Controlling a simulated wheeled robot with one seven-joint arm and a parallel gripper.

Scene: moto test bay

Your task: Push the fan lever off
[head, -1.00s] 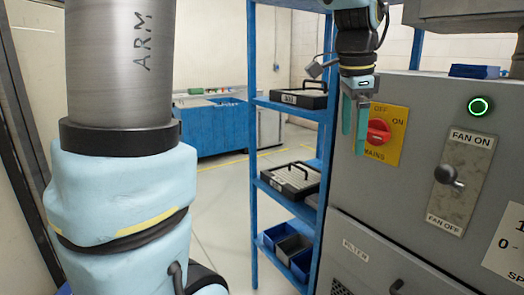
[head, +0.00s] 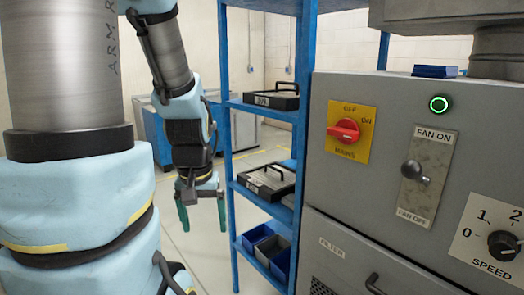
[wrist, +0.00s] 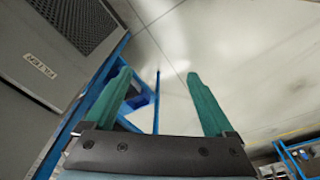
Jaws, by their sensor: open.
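The fan lever (head: 413,172) is a dark knob on a metal plate (head: 426,177) between the FAN ON label above and the FAN OFF label (head: 413,217) below. Its ball sits near the middle of the plate in the head view.
The blue shelf rack (head: 228,140) stands between my gripper and the grey cabinet (head: 385,120). A red mains switch (head: 344,131) and a speed knob (head: 503,245) flank the fan plate. The filter panel (wrist: 42,66) shows at left in the wrist view. Floor under my gripper is clear.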

